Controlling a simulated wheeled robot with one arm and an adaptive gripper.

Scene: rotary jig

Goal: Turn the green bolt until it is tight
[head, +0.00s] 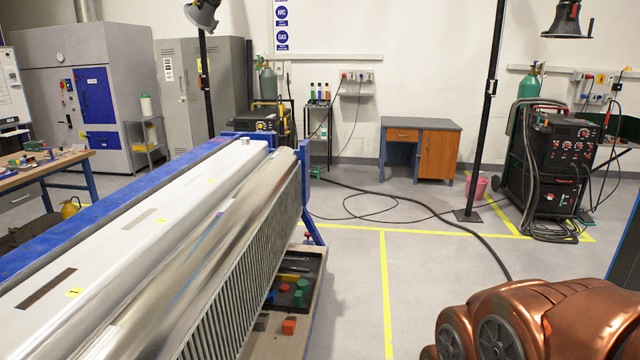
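Several small green pieces (300,284) lie in a dark tray (318,285) low beside the large metal jig (225,210). They are too small to tell whether one of them is the green bolt. The jig has long silver curved panels, a row of thin vertical bars along its right side and a blue frame (70,222). No bolt can be made out clearly on the jig. My gripper is not in view. Copper-coloured rounded links of what looks like my arm (540,318) fill the bottom right corner.
A red block (289,326) sits in front of the tray. A black pole (488,110) stands right of centre. A desk (420,145), a welding machine (550,160) and a pink bucket (476,187) stand at the back. Cables cross the floor; the yellow-lined middle floor is otherwise open.

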